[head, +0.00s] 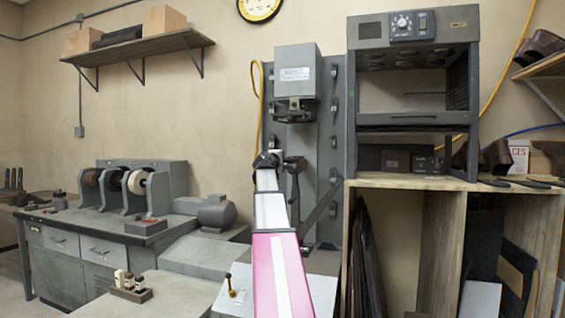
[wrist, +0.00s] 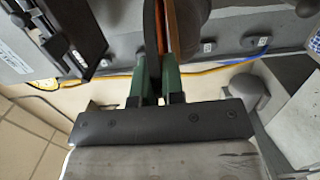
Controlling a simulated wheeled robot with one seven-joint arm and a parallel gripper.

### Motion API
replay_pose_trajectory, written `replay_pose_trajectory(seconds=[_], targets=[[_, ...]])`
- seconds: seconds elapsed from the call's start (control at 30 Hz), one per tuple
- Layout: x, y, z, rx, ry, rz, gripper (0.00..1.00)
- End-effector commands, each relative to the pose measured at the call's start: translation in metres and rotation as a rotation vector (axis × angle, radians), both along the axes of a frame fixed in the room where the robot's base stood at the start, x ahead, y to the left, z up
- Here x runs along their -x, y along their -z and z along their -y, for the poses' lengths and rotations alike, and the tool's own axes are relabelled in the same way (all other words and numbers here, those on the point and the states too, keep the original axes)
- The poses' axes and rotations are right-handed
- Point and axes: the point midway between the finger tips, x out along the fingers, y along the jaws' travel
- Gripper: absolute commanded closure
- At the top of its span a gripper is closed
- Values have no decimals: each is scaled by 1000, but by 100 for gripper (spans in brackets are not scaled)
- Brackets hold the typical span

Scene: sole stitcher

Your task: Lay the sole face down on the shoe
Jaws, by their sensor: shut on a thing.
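In the wrist view my gripper (wrist: 161,78) has its two green fingers closed on a thin, dark piece with an orange-brown face, seen edge-on; I take it to be the sole (wrist: 152,45). It stands up between the fingers and runs out past the top of the picture. Just right of it is a rounded brown form (wrist: 188,22), possibly the shoe, cut off by the picture's top; I cannot tell whether the two touch. In the head view my arm reaches to the grey upright machine (head: 295,85), and the arm hides the held piece.
An open-fronted grey cabinet (head: 352,110) stands on a wooden shelf unit right of the machine. A bench with grinding wheels (head: 134,182) is at left. Yellow and blue cables (wrist: 215,65) run behind the fingers in the wrist view.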

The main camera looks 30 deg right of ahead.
Motion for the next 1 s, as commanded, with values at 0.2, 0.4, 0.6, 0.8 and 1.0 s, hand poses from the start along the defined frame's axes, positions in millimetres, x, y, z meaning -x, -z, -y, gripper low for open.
replay_pose_trajectory(seconds=[0.2,0.4,0.6,0.8,1.0], targets=[[0,2,0,1,0,1,100],[0,2,0,1,0,1,100],[0,2,0,0,0,0,61],[0,2,0,-1,0,-1,38],[0,2,0,0,0,0,35]])
